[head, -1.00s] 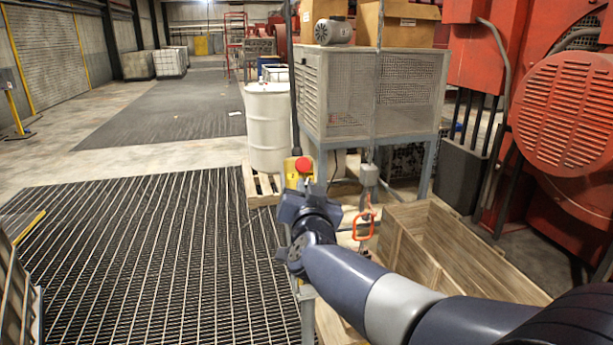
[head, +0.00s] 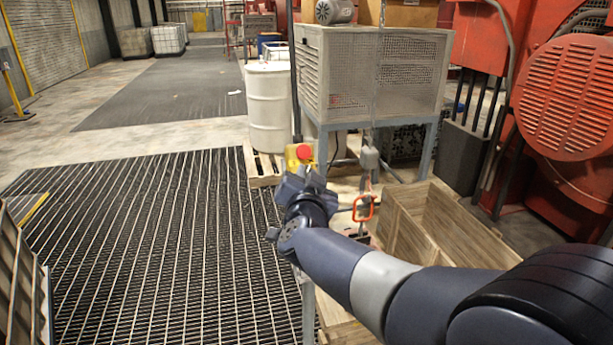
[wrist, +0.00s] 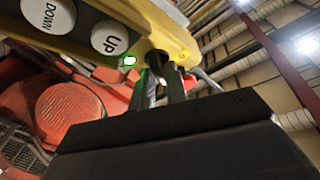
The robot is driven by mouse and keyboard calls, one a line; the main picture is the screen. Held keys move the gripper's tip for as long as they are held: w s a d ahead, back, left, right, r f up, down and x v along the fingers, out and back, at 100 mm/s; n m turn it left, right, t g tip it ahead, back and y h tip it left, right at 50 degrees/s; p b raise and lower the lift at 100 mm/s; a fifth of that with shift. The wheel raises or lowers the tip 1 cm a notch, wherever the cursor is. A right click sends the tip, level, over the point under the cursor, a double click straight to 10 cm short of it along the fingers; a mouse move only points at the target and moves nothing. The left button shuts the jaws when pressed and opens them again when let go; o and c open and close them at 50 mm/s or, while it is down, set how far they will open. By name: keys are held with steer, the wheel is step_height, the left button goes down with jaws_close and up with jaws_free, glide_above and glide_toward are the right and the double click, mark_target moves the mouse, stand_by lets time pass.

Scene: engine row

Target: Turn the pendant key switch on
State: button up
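The yellow pendant (head: 292,155), with a red mushroom button (head: 304,152) on it, hangs from a dark cable in the head view. In the wrist view the pendant (wrist: 165,37) fills the top, tilted, with white DOWN and UP buttons and a green light (wrist: 129,61) that is lit. The key switch (wrist: 157,58) is at its lower end. My gripper (wrist: 166,82) is right at the key switch, its two narrow fingers close together with the tips around the key. The key itself is mostly hidden between them. In the head view my gripper (head: 300,182) is just below the pendant and hides its lower part.
A mesh-sided cabinet (head: 375,75) and a white drum (head: 269,108) stand behind. Dark floor grating (head: 150,240) lies open to the left.

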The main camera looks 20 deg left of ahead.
steer(key=o, duration=0.3)
steer(key=b+v, duration=0.1)
steer(key=v, duration=1)
steer(key=shift+b, duration=0.3)
steer(key=shift+w, duration=0.1)
steer(key=p+x, duration=0.1)
steer(key=x, duration=0.9)
steer(key=shift+w+a+p, duration=0.15)
steer(key=shift+w+p, duration=0.2)
steer(key=shift+w, duration=0.1)
steer(key=shift+r, duration=0.1)
